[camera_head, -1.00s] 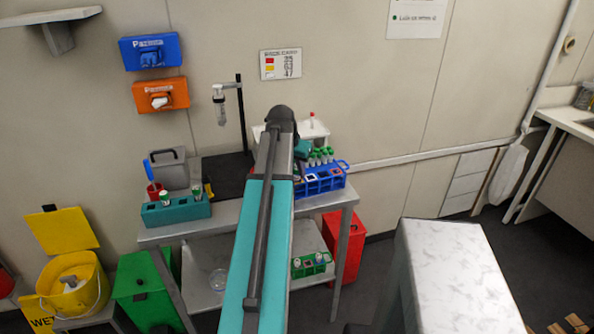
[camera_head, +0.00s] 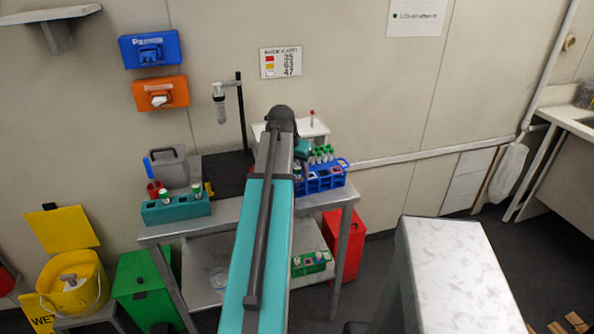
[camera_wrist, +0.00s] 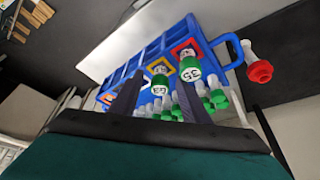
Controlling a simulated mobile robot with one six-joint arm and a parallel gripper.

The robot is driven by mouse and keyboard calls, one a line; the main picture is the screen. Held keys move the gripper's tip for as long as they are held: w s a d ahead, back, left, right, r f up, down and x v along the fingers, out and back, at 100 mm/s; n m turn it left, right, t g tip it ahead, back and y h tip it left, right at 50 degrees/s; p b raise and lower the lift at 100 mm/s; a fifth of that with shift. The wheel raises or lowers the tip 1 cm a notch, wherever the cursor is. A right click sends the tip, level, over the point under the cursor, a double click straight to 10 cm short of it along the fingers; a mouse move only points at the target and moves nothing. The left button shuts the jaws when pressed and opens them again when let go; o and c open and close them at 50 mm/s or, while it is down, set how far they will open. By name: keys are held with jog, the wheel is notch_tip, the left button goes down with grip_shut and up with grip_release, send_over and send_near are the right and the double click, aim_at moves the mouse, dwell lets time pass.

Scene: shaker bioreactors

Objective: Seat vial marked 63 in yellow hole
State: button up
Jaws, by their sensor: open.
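My gripper (camera_wrist: 156,92) is open; its two dark fingers point at the blue rack (camera_wrist: 150,50) in the wrist view. Between the fingers, a green-capped vial (camera_wrist: 160,82) with a printed white top stands at the yellow-framed hole (camera_wrist: 158,65); I cannot tell whether it is seated or touched. Its number is too small to read surely. Another green-capped vial (camera_wrist: 190,72) stands at the red-framed hole (camera_wrist: 188,47), by the right finger. In the head view, the blue rack (camera_head: 325,184) is partly hidden by my arm.
Several green-capped vials (camera_head: 321,153) stand at the rack's back. A wall card (camera_head: 281,62) lists colours with numbers; yellow appears beside 63. A teal rack (camera_head: 176,211) holds vials at left. A black stand (camera_head: 241,115) rises behind. A green rack (camera_head: 311,264) sits on the lower shelf.

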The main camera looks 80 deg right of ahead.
jog(key=b+v, duration=0.2)
jog(key=v, duration=1.1)
jog(key=shift+a+r, duration=0.25)
jog(key=shift+r, duration=0.1)
dwell(0.8)
